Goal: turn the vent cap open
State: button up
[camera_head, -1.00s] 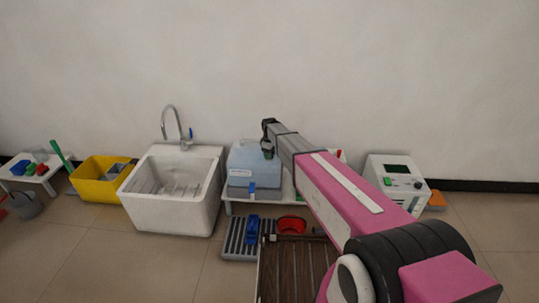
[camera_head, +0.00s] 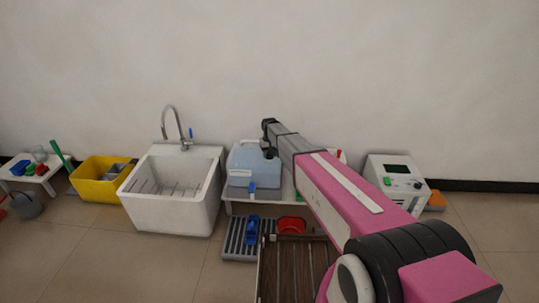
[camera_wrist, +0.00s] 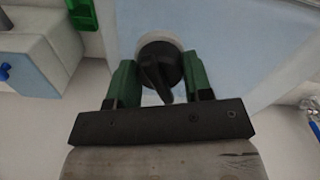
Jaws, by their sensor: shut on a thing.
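The vent cap (camera_wrist: 159,67) is round and black with a raised ridge across it. It sits on top of the pale blue container (camera_head: 250,165), which also fills the middle of the wrist view (camera_wrist: 232,40). My gripper (camera_wrist: 160,78) has its two green fingers on either side of the cap and is shut on it. The cap's ridge is slightly tilted in the wrist view. In the head view my gripper (camera_head: 269,152) is at the container's upper right, and it hides the cap.
The container stands on a low white table (camera_head: 233,206). A white sink (camera_head: 168,213) with a tap is on the left, and a grey device (camera_head: 393,172) is on the right. A red bowl (camera_head: 291,224) and a slatted grey rack (camera_head: 238,247) are in front.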

jog(key=m, duration=0.5)
jog(key=shift+m, duration=0.3)
dwell(0.4)
jog(key=o, duration=0.9)
jog(key=shift+o, duration=0.2)
notch_tip(320, 180, up, 11)
jog(key=shift+f, duration=0.1)
jog(key=s+d, duration=0.8)
jog(key=s, duration=0.3)
jog(key=s+d+n, duration=0.1)
jog(key=s+d, duration=0.6)
jog(key=s, duration=0.4)
jog(key=s+d+n, duration=0.1)
jog(key=s+d, duration=0.7)
jog(key=s, duration=0.4)
jog(key=shift+d+f, duration=0.2)
jog(key=shift+d, duration=0.15)
